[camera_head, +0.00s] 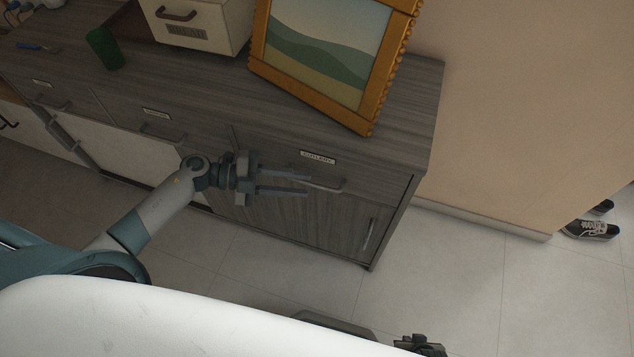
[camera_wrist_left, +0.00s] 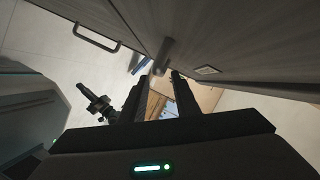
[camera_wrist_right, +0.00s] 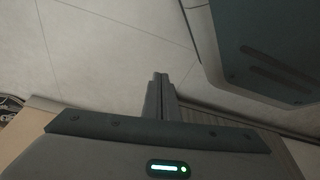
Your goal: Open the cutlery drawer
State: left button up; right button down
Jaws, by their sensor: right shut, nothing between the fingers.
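The cutlery drawer (camera_head: 375,178) is the right-hand drawer of a grey wood sideboard, with a white "CUTLERY" label (camera_head: 318,158) and a dark bar handle (camera_head: 328,186). It looks shut. My left gripper (camera_head: 307,184) is open, with its fingers pointing right at the handle. In the left wrist view the handle (camera_wrist_left: 163,55) shows just ahead of and between the fingertips (camera_wrist_left: 160,80); I cannot tell whether they touch. My right gripper (camera_wrist_right: 160,80) is shut and empty, low over the floor, away from the drawer.
A cupboard door with a vertical handle (camera_head: 369,234) is below the drawer. Shoes (camera_head: 590,229) lie by the wall at right. The floor (camera_head: 450,280) is clear.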

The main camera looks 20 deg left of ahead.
aim_at(311, 185)
pick_arm(q)
jog(key=x, duration=0.4)
jog(key=shift+w+d+f+p, duration=0.2)
jog(key=shift+w+d+p, duration=0.1)
jog(key=shift+d, duration=0.35)
pick_arm(e)
jog(key=shift+a+t, duration=0.3)
jog(key=shift+a, duration=0.55)
jog(key=shift+d, duration=0.1)
